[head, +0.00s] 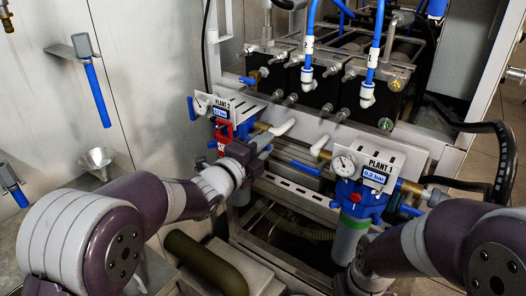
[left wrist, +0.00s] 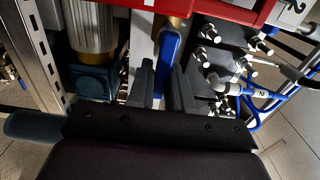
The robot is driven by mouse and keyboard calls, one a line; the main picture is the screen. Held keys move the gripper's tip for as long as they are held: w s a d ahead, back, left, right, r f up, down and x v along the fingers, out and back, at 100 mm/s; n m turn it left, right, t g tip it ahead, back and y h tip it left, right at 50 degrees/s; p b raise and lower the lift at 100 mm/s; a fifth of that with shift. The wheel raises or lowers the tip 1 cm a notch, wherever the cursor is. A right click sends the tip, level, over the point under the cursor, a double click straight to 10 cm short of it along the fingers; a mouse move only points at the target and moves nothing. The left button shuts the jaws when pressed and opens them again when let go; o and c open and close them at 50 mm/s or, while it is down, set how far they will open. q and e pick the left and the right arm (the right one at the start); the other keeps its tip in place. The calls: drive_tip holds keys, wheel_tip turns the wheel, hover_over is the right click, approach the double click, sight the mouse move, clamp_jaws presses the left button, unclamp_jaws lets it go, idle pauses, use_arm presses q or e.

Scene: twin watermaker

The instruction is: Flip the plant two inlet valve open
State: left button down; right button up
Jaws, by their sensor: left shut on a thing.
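The plant two panel (head: 228,108) with its gauge and display stands at the middle left of the head view, above a red bracket and a blue filter head. My left gripper (head: 252,150) is just below and right of it, largely hidden by my own wrist. In the left wrist view, a long blue valve handle (left wrist: 169,58) hangs from a brass valve body (left wrist: 176,26). The handle lies between the two dark fingers of my left gripper (left wrist: 164,85), which is shut on it. My right arm shows at the lower right of the head view; its gripper does not show.
The plant one panel (head: 370,172) and its blue filter head (head: 357,203) stand to the right. Black blocks with blue hoses (head: 310,35) are behind. A steel funnel (head: 97,158) is on the left wall. A red part (left wrist: 210,10) crosses the top of the wrist view.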

use_arm(q)
drive_tip(key=shift+f, duration=0.15)
drive_tip(key=c, duration=1.1)
unclamp_jaws()
drive_tip(key=v, duration=1.2)
drive_tip(key=shift+s+a, duration=0.2)
drive_tip(key=shift+s, duration=0.1)
